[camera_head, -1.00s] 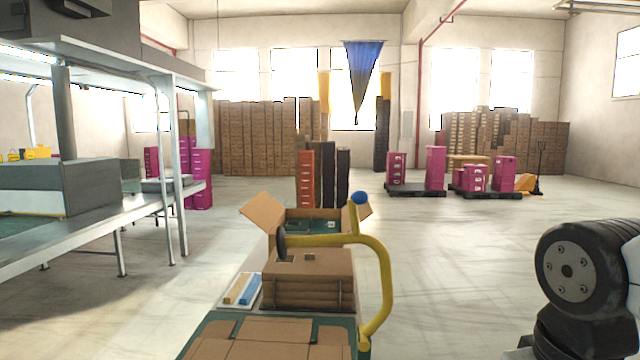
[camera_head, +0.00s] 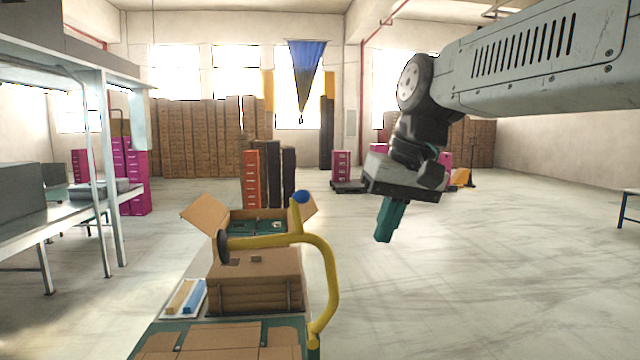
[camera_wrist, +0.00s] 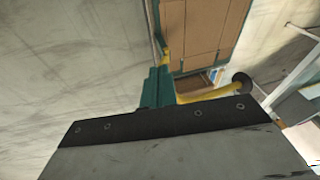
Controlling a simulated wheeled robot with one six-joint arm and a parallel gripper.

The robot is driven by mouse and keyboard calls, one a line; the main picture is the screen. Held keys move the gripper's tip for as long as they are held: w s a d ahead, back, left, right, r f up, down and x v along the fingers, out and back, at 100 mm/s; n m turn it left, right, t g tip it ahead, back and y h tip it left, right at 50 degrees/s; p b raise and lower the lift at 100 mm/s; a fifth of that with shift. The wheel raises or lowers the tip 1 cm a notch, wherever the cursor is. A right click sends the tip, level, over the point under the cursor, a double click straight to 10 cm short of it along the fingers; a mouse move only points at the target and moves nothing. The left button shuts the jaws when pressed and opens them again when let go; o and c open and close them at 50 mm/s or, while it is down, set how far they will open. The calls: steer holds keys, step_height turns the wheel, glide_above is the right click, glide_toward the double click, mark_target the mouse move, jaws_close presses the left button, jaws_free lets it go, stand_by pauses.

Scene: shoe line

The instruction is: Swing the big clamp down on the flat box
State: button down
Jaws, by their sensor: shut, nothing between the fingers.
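The big clamp (camera_head: 322,262) is a bent yellow tube with a blue ball knob (camera_head: 300,197) and a round black pad (camera_head: 222,243). It rises from the right edge of the green bench and reaches left, its pad up near the cardboard stack. The flat box (camera_head: 220,342) is an opened-out brown sheet on the near end of the bench, cut off by the frame bottom. My gripper (camera_head: 385,238), with teal fingers, is shut and empty in the air right of the clamp. The wrist view shows the fingers (camera_wrist: 155,88) beside the flat box (camera_wrist: 203,35) and clamp (camera_wrist: 212,95).
A cardboard stack (camera_head: 255,295) stands behind the flat box. A tray with tan and blue blocks (camera_head: 183,298) lies to its left. An open carton (camera_head: 257,220) is farther back. A metal workbench (camera_head: 60,215) stands at left. Floor right of the bench is clear.

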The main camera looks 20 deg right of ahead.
steer(key=w+d+r+t+y, duration=0.1)
steer(key=w+r, duration=0.5)
steer(key=w, duration=0.3)
steer(key=w+d+r+t, duration=0.1)
steer(key=w+d+r, duration=0.1)
steer(key=w+r, duration=0.4)
steer(key=w, duration=0.2)
steer(key=shift+w+d+r+m+y, duration=0.2)
steer(key=shift+w+r+m+y, duration=0.1)
steer(key=shift+w+r+y, duration=0.1)
steer(key=a+r+x, duration=0.1)
steer(key=a+x, duration=0.2)
steer(key=x, duration=0.9)
steer(key=shift+f, duration=0.3)
steer(key=shift+a, duration=0.1)
